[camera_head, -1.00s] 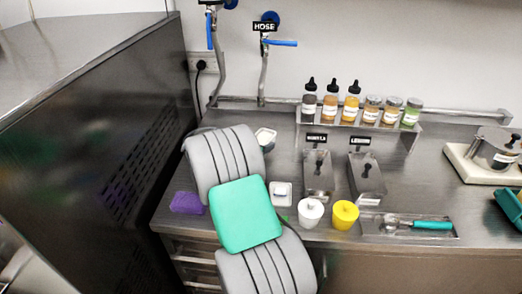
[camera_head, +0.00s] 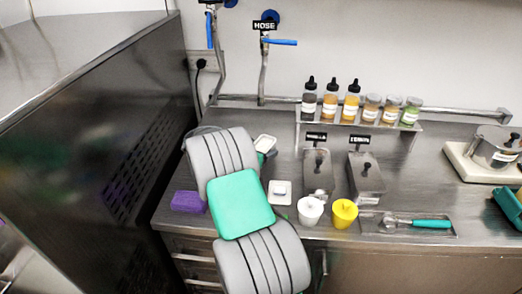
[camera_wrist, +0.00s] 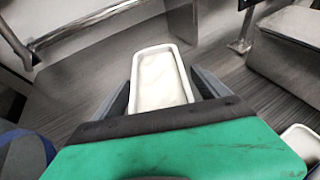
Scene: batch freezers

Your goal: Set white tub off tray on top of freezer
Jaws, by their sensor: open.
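A white rectangular tub (camera_wrist: 160,80) with pale contents lies between the fingers of my gripper (camera_wrist: 163,94) in the wrist view. The fingers stand open on either side of it; contact cannot be told. In the head view this tub (camera_head: 264,142) is at the back of the steel counter, right beside my arm, which hides part of the gripper. A second small white container (camera_head: 281,190) sits nearer the front edge. The freezer appears to be the big steel machine (camera_head: 75,50) on the left, its flat top higher than the counter. No tray under the tub can be made out.
A purple sponge (camera_head: 187,202) lies left of my arm. A white cup (camera_head: 310,210), a yellow cup (camera_head: 345,213) and two steel bins (camera_head: 366,180) stand to the right. Bottles (camera_head: 330,101) line a back shelf. The freezer's top looks clear where visible.

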